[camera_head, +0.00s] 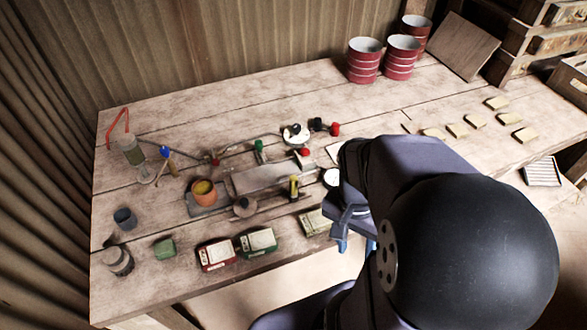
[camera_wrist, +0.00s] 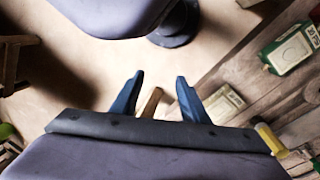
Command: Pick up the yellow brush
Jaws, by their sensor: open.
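A small yellow and dark piece, which looks like the yellow brush (camera_head: 294,184), stands near the middle of the bench, in front of the grey metal plate. A yellow piece that seems to be the same brush (camera_wrist: 268,138) shows at the lower right of the wrist view, outside my jaws. My gripper (camera_head: 356,245) is at the front edge of the bench, right of the brush and apart from it. In the wrist view my gripper (camera_wrist: 160,75) has its two blue fingers spread, with nothing held. My arm hides part of the bench.
A pale green box (camera_head: 315,222) lies between the brush and my gripper. Red (camera_head: 216,254) and green (camera_head: 258,242) tins stand at the front left. An orange pot (camera_head: 203,191) is left of the plate. Red buckets (camera_head: 364,61) stand at the back; several tan tiles (camera_head: 475,121) lie right.

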